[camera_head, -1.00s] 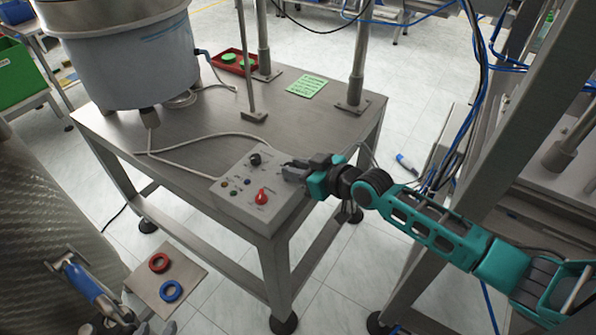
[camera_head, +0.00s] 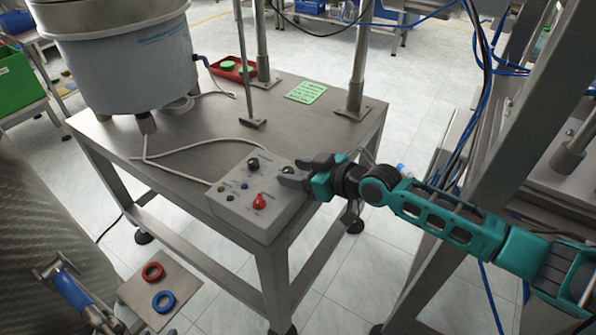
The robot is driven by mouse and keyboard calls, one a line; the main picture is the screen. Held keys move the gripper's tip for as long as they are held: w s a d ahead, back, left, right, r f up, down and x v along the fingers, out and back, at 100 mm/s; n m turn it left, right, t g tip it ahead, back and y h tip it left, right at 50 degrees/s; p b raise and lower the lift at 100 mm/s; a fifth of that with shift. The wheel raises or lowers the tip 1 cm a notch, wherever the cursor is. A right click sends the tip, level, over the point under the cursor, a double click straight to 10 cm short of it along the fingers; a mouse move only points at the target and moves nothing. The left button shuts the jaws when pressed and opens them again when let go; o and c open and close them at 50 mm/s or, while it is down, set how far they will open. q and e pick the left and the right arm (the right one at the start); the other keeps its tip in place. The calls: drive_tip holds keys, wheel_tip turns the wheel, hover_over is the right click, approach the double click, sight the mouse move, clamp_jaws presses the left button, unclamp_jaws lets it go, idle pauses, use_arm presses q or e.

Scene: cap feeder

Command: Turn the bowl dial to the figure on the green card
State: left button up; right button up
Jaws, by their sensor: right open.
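The grey control box (camera_head: 232,213) sits on the front corner of the metal table. It carries a black dial (camera_head: 253,164), a second dark dial (camera_head: 287,169) at its right, a red knob (camera_head: 259,202) and small coloured buttons. My right gripper (camera_head: 292,172) is open at the box's right side, with its fingers around or just above the right dial; contact cannot be told. The green card (camera_head: 306,92) lies on the table behind the box; its writing is too small to read. The dial markings are unreadable too. My left gripper is not in view.
A large bowl feeder (camera_head: 125,60) stands at the table's back left. A red tray (camera_head: 232,68) with green caps lies beside a metal post (camera_head: 261,45). A cable (camera_head: 180,148) runs across the table. A board (camera_head: 135,290) with red and blue rings is at lower left.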

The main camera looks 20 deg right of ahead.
use_arm(q)
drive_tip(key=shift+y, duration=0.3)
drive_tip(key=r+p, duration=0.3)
drive_tip(key=p, duration=0.2)
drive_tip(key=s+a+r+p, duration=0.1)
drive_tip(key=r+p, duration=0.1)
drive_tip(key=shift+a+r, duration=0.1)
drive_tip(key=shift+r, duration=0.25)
use_arm(e)
drive_tip(key=v, duration=1.3)
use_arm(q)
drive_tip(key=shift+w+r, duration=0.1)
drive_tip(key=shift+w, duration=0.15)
use_arm(e)
drive_tip(key=shift+w, duration=0.1)
